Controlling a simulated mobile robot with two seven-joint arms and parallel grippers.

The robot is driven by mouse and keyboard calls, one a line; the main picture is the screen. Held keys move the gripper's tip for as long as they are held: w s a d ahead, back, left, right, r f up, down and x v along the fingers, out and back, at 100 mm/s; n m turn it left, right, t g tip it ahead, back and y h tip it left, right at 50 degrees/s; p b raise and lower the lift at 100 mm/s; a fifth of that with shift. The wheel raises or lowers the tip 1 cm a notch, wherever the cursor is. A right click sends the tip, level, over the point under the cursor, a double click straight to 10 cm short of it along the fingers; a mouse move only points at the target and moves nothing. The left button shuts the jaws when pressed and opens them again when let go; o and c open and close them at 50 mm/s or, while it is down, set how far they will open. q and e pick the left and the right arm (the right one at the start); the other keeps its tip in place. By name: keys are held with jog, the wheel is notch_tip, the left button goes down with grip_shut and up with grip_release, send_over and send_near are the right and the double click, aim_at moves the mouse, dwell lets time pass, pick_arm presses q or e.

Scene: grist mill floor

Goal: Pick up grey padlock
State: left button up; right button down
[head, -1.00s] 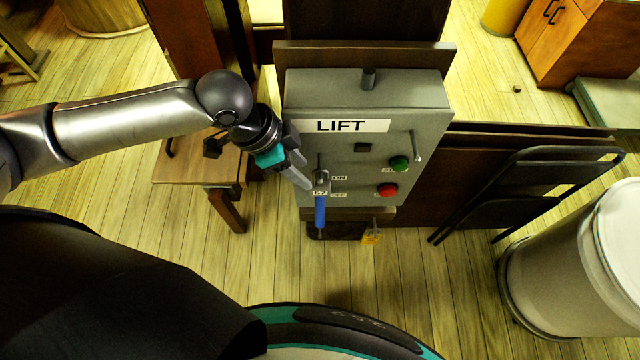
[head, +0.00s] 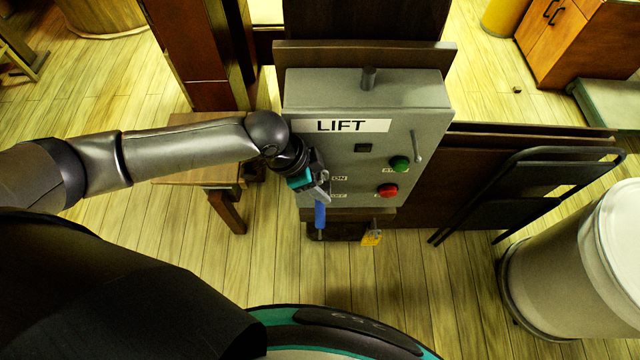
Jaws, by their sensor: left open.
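A small grey piece that looks like the grey padlock (head: 324,192) is at the lower left front of the grey LIFT box (head: 400,105), just above a blue handle (head: 320,215). It is partly hidden by the fingers. My left gripper (head: 321,188) is open, with its fingertips at this grey piece. I cannot tell whether they touch it or reach around it. A yellow padlock or tag (head: 371,238) hangs below the box to the right. My right gripper is not in view.
The box bears a green button (head: 399,164), a red button (head: 387,190) and a side lever (head: 416,147). A folded black chair (head: 520,165) leans at the right, beside a pale drum (head: 570,260). A wooden stool (head: 228,205) stands left. Floor in front is clear.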

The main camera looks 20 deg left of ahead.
pick_arm(q)
grip_shut()
jog(key=shift+r, duration=0.15)
dwell(0.7)
